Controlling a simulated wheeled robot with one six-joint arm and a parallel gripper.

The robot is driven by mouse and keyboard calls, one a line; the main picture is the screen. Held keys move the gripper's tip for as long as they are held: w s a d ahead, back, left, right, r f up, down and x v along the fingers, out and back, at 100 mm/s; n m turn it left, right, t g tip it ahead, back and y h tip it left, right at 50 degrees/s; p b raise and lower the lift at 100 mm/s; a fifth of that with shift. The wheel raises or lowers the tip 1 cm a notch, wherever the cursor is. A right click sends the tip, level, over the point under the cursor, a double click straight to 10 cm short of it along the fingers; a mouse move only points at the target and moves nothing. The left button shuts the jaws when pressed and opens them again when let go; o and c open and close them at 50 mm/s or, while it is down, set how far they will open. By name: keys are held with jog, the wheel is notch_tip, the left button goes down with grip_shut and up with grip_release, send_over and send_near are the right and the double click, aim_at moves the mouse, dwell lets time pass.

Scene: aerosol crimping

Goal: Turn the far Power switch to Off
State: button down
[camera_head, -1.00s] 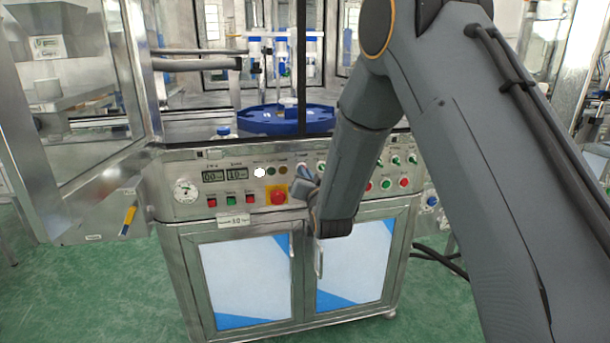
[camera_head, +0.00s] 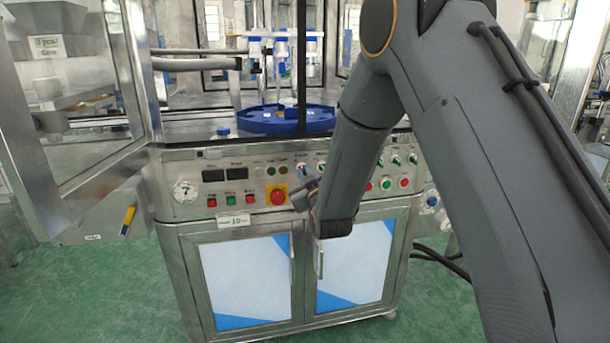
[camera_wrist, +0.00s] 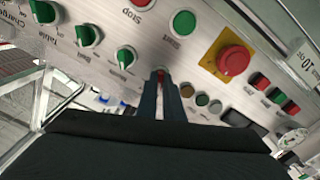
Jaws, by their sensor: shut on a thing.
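My gripper (camera_wrist: 162,85) is shut on the Power switch (camera_wrist: 160,72) on the front panel. In the wrist view only a small reddish bit of the switch shows between the two fingertips, and its label is hidden. In the head view my gripper (camera_head: 305,182) reaches the panel right of the red emergency button, and the arm hides part of the panel. The two digital displays (camera_head: 236,174) are dark, and the indicator lamp (camera_head: 258,171) left of the coloured lamps is unlit.
The red emergency button (camera_wrist: 232,60) on its yellow plate is close beside my gripper. Green knobs (camera_wrist: 124,57), a green Start button (camera_wrist: 184,22) and a red Stop button are also near. An open glass door (camera_head: 75,110) stands at the left.

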jog(key=shift+n, duration=0.6)
jog(key=c, duration=1.9)
grip_release()
jog(key=v, duration=0.7)
jog(key=shift+s, duration=0.4)
jog(key=shift+d+r, duration=0.1)
jog(key=shift+d, duration=0.05)
